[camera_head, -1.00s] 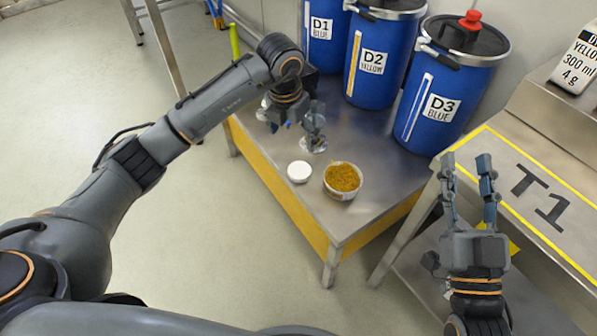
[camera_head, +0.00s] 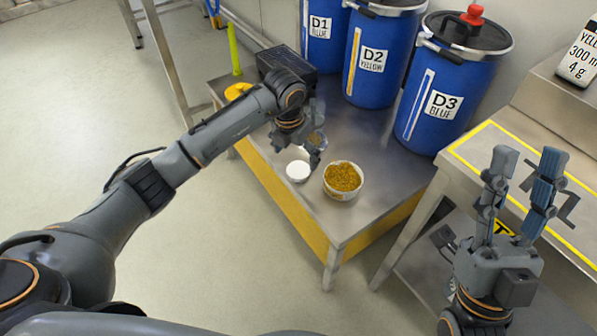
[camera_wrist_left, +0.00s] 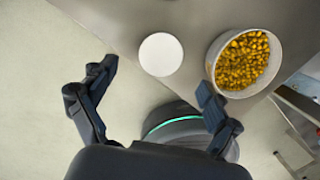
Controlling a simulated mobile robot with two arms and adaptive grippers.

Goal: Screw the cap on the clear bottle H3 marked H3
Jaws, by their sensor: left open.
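A white round disc (camera_head: 298,171), which looks like a cap, lies on the metal table; it also shows in the left wrist view (camera_wrist_left: 160,54). To its right stands an open round white-rimmed container of yellow-brown granules (camera_head: 343,180), also in the left wrist view (camera_wrist_left: 240,62). I see no H3 mark, and I cannot make out a clear bottle for sure. My left gripper (camera_head: 302,152) is just behind the disc; in the left wrist view its fingers (camera_wrist_left: 155,84) are spread and empty, with the disc ahead between them. My right gripper (camera_head: 527,162) is open and empty at the right.
Blue drums D1 (camera_head: 320,48), D2 (camera_head: 362,88) and D3 (camera_head: 428,125) stand along the back. A dark box (camera_head: 283,60) and a yellow disc (camera_head: 237,91) are at the table's far left. The marked bench (camera_head: 480,140) rises at the right, bearing a labelled container (camera_head: 582,62).

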